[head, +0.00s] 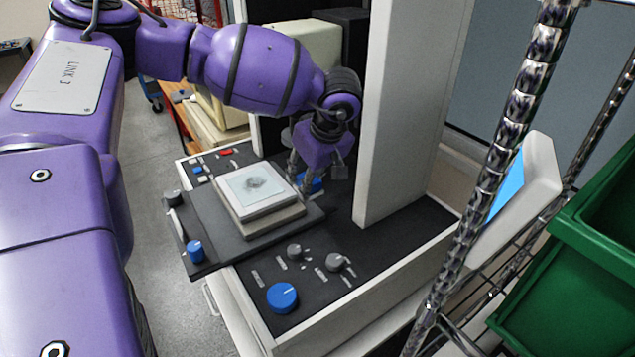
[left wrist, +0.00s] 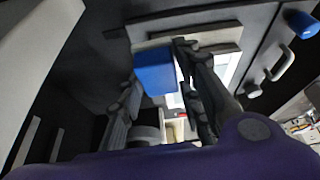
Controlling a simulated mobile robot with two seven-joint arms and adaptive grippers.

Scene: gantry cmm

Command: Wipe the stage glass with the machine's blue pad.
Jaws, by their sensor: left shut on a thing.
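My left gripper (head: 305,180) comes down just right of the glass, beside the block. It is shut on the blue pad (head: 312,187), which is partly hidden by the fingers. In the left wrist view the blue pad (left wrist: 153,72) shows between the two fingers, with part of the bright glass behind. The pad appears apart from the glass. My right gripper is in neither view.
The machine's beige column (head: 405,110) stands close right of my gripper. Knobs, including a large blue one (head: 282,297), line the front panel. A wire rack post (head: 500,150), a tilted screen (head: 520,180) and green bins (head: 580,270) stand at right.

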